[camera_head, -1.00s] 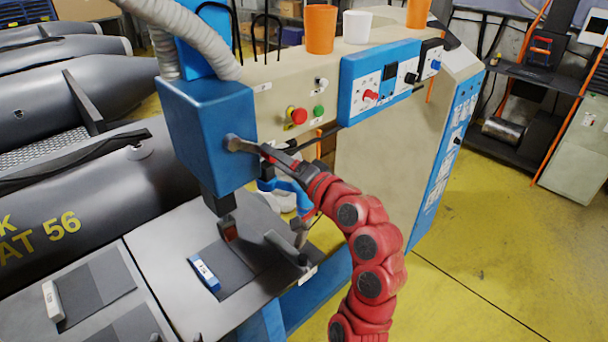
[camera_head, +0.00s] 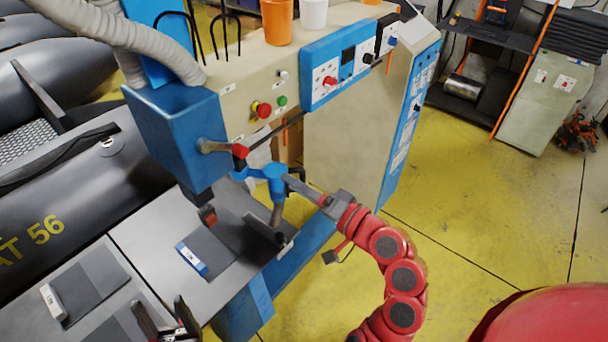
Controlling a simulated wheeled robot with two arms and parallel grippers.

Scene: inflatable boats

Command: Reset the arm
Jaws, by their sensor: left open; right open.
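My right arm, red and jointed, comes up from the lower right. Its gripper (camera_head: 305,189) is open, with nothing seen between its fingers, and points left toward the welding machine's front. It is clear of the lever (camera_head: 213,146) with the red knob on the machine's blue head (camera_head: 178,128). It overlaps a blue part (camera_head: 268,175) in the picture; I cannot tell if they touch. My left gripper (camera_head: 163,314) is open at the bottom edge, over the grey table (camera_head: 140,240), and only partly in view.
A blue-edged labelled piece (camera_head: 192,259) and a white labelled piece (camera_head: 54,302) lie on the table. The control panel (camera_head: 328,82) has a red button and knobs. Orange (camera_head: 277,22) and white cups stand on top. Grey boats are at left. The yellow floor (camera_head: 450,215) at right is open.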

